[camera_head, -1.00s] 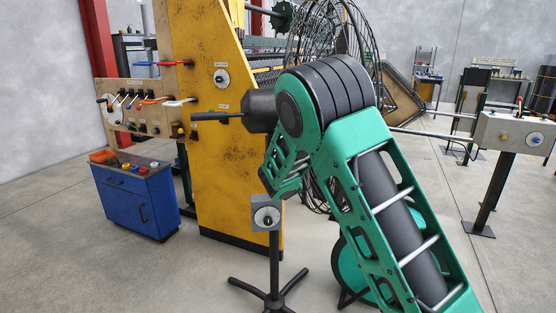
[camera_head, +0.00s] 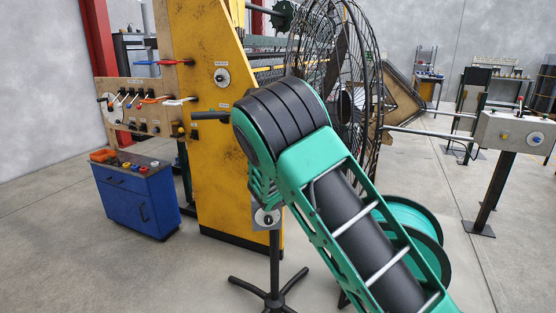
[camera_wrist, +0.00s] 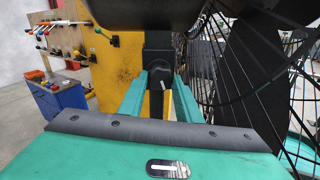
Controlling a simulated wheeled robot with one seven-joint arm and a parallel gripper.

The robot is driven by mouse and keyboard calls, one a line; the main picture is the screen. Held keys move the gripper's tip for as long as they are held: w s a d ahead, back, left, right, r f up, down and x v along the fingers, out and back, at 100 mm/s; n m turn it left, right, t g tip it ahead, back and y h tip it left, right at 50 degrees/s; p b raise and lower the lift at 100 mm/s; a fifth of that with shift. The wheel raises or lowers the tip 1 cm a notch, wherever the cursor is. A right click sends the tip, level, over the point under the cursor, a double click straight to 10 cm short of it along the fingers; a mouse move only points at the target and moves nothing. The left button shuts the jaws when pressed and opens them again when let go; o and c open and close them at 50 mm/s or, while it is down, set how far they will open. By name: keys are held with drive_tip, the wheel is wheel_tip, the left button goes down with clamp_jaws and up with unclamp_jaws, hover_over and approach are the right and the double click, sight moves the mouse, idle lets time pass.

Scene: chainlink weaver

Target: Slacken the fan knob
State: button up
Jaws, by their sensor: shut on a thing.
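The fan knob (camera_wrist: 162,70) is a dark round knob with a short white mark, on a dark upright in the wrist view. My gripper (camera_wrist: 159,88) has its two green fingers on either side of the knob, shut on it. The fan (camera_head: 345,70), a large black wire cage, stands behind my arm in the head view and fills the right side of the wrist view. My arm hides the gripper and the knob in the head view.
A yellow machine frame (camera_head: 215,180) stands left of the fan. A grey box (camera_head: 266,217) on a tripod stand is partly behind my arm. A blue cabinet (camera_head: 135,200) and a lever board (camera_head: 125,95) are at left. The floor at front left is clear.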

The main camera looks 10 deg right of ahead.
drive_tip(key=shift+s+f+n, duration=0.1)
drive_tip(key=shift+f+n, duration=0.3)
drive_tip(key=shift+n, duration=0.3)
drive_tip(key=o, duration=1)
drive_tip(key=shift+c, duration=0.2)
drive_tip(key=shift+o, duration=0.5)
drive_tip(key=shift+r, duration=0.2)
drive_tip(key=s+a, duration=0.1)
drive_tip(key=s, duration=0.9)
drive_tip(key=shift+s+a, duration=0.2)
drive_tip(key=shift+a, duration=0.15)
